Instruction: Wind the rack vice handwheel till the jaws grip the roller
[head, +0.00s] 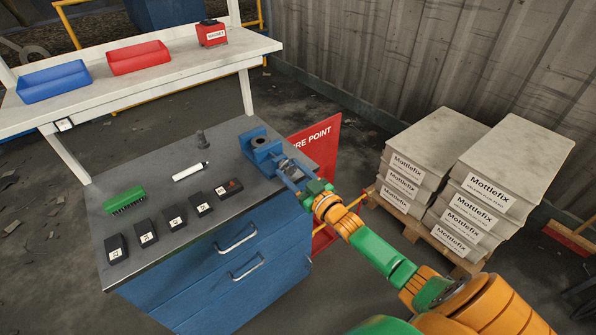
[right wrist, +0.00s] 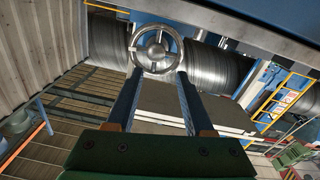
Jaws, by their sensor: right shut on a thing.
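The blue rack vice (head: 262,152) sits at the bench's back right corner. A dark round top shows in it; I cannot tell whether this is the roller or whether the jaws touch it. The silver handwheel shows in the right wrist view (right wrist: 156,50), facing the camera, with spokes and a round hub. My right gripper (head: 288,174) reaches the vice from the front right. Its two fingers, seen in the right wrist view (right wrist: 158,77), are shut on the handwheel's rim at opposite sides. My left gripper is not in view.
The grey bench top (head: 160,205) carries a green brush (head: 124,200), a white marker (head: 190,172), a small grey post (head: 201,138) and several black blocks. A red sign (head: 320,145) stands behind the vice. Mottlefix bags (head: 480,205) are stacked right. A shelf with bins (head: 138,57) stands behind.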

